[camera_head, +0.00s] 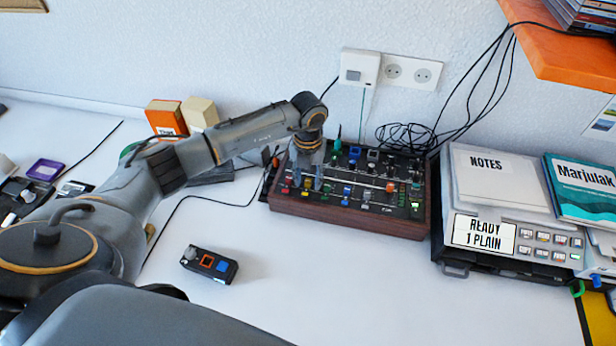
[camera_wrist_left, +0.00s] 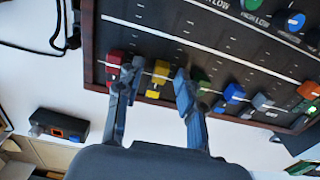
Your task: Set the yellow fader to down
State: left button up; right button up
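The mixer (camera_head: 330,212) is a dark panel in a reddish-brown case at the back of the table. In the left wrist view, the yellow fader (camera_wrist_left: 160,72) stands in a row of coloured faders, between the red fader (camera_wrist_left: 114,62) and the green fader (camera_wrist_left: 202,82). My left gripper (camera_head: 308,176) is over the front left of the panel. The left wrist view shows its fingers (camera_wrist_left: 154,80) apart, one on each side of the yellow fader. I cannot tell whether either finger touches it. My right gripper is not in view.
A blue fader (camera_wrist_left: 233,92) and a grey fader (camera_wrist_left: 262,102) stand farther along the row. A small box with coloured buttons (camera_head: 209,264) lies in front. A printer-like device (camera_head: 500,236) stands to the right. The white table is clear in front of the mixer.

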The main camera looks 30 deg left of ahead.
aim_at(308, 182)
pick_arm(q)
notch_tip(308, 182, up, 12)
dwell(0.6)
dwell(0.5)
